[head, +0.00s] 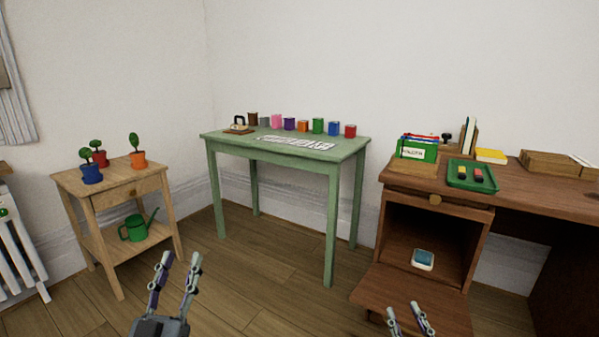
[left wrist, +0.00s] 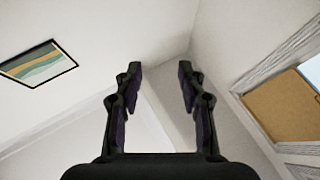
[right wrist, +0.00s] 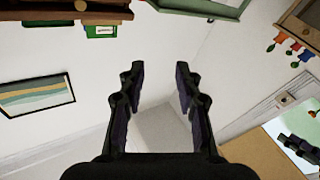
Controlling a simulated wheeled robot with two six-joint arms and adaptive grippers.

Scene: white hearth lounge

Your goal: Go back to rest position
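My left gripper (head: 180,268) is at the bottom of the head view, left of the middle, with its fingers pointing up and apart. It also shows in the left wrist view (left wrist: 158,72), open and empty against wall and ceiling. My right gripper (head: 403,312) is at the bottom edge of the head view, right of the middle, in front of the lowered cabinet door. In the right wrist view (right wrist: 157,72) its fingers are apart with nothing between them. Neither gripper touches anything that I can see.
A green table (head: 222,140) with several coloured blocks stands at the back. A wooden stand (head: 118,187) with potted plants and a watering can (head: 134,230) is at left. A brown desk (head: 518,190) is at right, its lowered door (head: 405,305) reaching near my right gripper. Floor (head: 255,280) shows between.

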